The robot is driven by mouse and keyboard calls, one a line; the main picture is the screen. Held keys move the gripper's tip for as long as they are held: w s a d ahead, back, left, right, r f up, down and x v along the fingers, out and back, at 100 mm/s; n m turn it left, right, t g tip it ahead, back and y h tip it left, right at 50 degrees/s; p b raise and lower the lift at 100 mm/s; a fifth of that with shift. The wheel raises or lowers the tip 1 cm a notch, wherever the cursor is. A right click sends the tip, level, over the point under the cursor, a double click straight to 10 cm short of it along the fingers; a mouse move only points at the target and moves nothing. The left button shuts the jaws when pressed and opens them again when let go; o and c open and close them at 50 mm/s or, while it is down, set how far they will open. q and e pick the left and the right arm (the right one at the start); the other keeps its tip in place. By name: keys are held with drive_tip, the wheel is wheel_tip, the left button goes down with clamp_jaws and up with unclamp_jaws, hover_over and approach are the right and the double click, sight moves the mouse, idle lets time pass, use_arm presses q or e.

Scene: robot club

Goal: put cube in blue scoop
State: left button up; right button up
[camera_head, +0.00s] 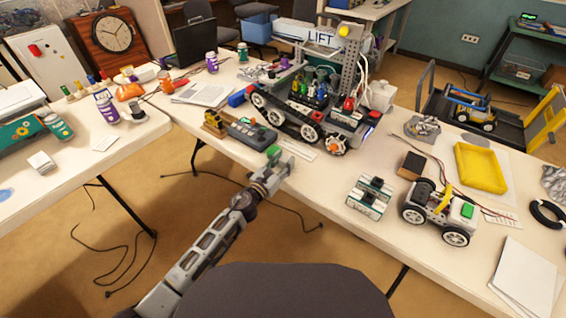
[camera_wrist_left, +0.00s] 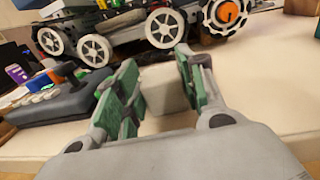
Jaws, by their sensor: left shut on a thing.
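My left gripper (camera_head: 273,164) is at the near edge of the middle table, in front of the large tracked robot. In the left wrist view its green-padded fingers (camera_wrist_left: 155,88) are shut on a pale grey block, which looks like the cube (camera_wrist_left: 166,92). The cube does not show clearly in the head view. A small vehicle with a blue tray-like part (camera_head: 472,101) stands at the far right, well away from my gripper. I cannot tell for sure whether that part is the blue scoop. My right gripper is not in view.
The tracked robot (camera_head: 310,110) stands behind my gripper, with a dark control box (camera_head: 251,132) to its left. A green-and-white module (camera_head: 370,197), a wheeled robot (camera_head: 440,208) and a yellow tray (camera_head: 480,168) stand to the right. Bare tabletop lies between gripper and module.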

use_arm(q)
drive_tip(key=o, duration=1)
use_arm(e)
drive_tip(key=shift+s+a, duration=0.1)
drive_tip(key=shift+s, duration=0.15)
